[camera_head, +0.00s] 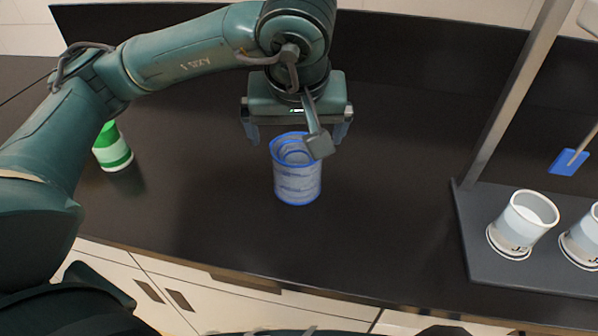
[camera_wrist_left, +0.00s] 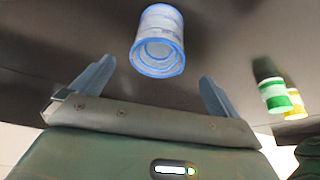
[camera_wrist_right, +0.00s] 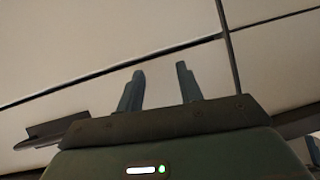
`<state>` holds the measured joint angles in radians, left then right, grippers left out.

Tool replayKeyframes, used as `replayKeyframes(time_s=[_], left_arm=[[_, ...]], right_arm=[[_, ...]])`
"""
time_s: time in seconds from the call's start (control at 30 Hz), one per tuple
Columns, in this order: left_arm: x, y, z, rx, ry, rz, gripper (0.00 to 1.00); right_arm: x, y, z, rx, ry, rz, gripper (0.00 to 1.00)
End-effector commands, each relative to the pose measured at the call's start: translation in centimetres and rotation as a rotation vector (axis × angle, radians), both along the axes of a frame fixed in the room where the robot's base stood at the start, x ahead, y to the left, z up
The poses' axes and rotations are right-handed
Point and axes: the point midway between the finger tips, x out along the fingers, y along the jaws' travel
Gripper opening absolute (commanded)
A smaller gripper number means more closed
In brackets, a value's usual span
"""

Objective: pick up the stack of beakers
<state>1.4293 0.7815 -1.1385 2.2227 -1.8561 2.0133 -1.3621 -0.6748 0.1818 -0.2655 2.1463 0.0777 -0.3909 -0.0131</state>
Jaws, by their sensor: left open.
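The stack of beakers (camera_head: 298,185) stands upright on the dark counter, near the middle of the head view. It is clear with blue rims and markings, and more than one rim shows nested inside. My left gripper (camera_head: 298,138) is open above and just behind the stack, its fingers apart and empty. In the left wrist view the stack (camera_wrist_left: 158,42) appears beyond and between the open left fingers (camera_wrist_left: 150,80), not touching them. My right gripper (camera_wrist_right: 160,85) shows only in the right wrist view, with its fingers apart and nothing between them, facing pale cabinet fronts.
A green-and-white container (camera_head: 112,148) stands left on the counter (camera_head: 400,215); a yellow one (camera_wrist_left: 296,104) shows beside it in the left wrist view. Counter around the stack is clear.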

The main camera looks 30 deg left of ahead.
Motion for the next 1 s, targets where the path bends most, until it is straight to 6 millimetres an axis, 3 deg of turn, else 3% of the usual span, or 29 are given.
replayKeyframes(time_s=[0.1, 0.23, 0.47, 0.8, 1.0], left_arm=[[0.8, 0.5, -2.6, -0.002, 0.008, 0.004, 1.0], [1.5, 0.8, -4.1, -0.003, 0.005, 0.003, 1.0], [2.1, 1.1, -5.5, -0.004, 0.004, 0.001, 1.0], [4.0, 2.0, -9.4, -0.005, 0.004, 0.0, 1.0], [4.1, 2.0, -9.6, -0.005, 0.002, -0.001, 1.0]], right_arm=[[0.0, 0.0, -0.3, 0.006, -0.001, -0.001, 0.36], [0.0, 0.0, 0.0, 0.009, -0.003, -0.002, 0.36], [0.1, -0.1, 0.3, 0.005, -0.005, -0.006, 0.36], [-0.1, -0.2, 0.1, -0.011, 0.007, -0.008, 0.36], [-0.1, -0.2, 0.1, -0.012, 0.008, -0.007, 0.36]])
